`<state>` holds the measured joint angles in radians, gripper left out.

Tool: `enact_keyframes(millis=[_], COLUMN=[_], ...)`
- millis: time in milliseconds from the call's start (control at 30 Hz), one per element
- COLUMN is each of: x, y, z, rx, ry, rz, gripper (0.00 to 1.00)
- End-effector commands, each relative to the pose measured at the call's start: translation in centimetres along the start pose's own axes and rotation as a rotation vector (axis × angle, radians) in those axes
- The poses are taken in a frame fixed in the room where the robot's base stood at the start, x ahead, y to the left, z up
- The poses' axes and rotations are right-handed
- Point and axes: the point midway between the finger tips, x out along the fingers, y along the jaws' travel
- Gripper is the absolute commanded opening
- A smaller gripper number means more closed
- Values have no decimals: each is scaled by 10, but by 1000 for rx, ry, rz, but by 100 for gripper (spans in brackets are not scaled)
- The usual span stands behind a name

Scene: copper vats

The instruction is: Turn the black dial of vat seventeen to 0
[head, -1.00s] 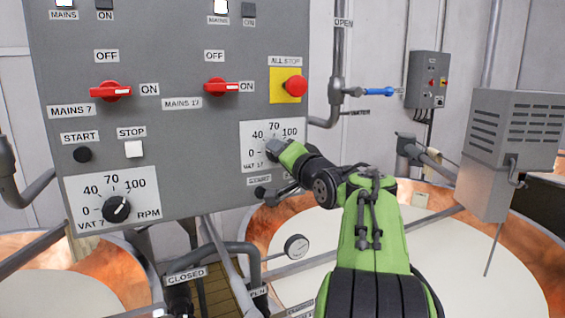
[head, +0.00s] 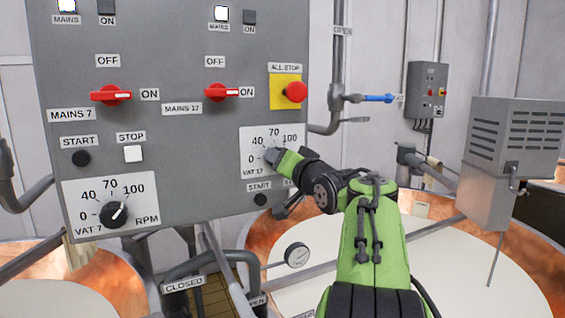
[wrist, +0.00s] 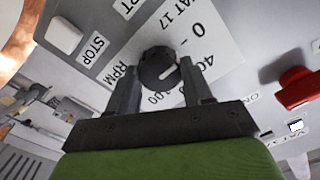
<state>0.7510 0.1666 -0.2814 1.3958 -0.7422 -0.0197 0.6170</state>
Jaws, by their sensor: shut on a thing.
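The black dial of vat seventeen (wrist: 157,66) is on the white scale plate marked VAT 17 (head: 290,140) at the panel's lower right. In the head view my gripper (head: 271,156) hides most of this dial. In the wrist view my gripper (wrist: 163,78) has one finger on each side of the dial and is shut on it. The dial's white mark shows between the fingers and points roughly toward the 40 side of the scale; I cannot read it exactly. The finger at the right hides part of the scale.
The similar VAT 7 dial (head: 115,214) is at the panel's lower left. Nearby are the red MAINS 17 switch (head: 220,91), the red all-stop button (head: 294,92) and the black start button (head: 260,199) just below the plate. Pipes and vats lie below.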

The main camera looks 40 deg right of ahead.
Motion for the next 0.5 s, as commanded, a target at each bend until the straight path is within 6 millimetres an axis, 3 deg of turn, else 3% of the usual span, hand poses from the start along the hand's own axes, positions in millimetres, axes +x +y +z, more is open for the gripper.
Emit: enact_keyframes(millis=[67, 100, 267, 500], x=[0, 0, 0, 0], y=[0, 0, 0, 0], z=[0, 0, 0, 0], rx=[-2, -2, -1, 0], ry=[0, 0, 0, 1], rz=[1, 1, 1, 0], gripper=[20, 52, 76, 76])
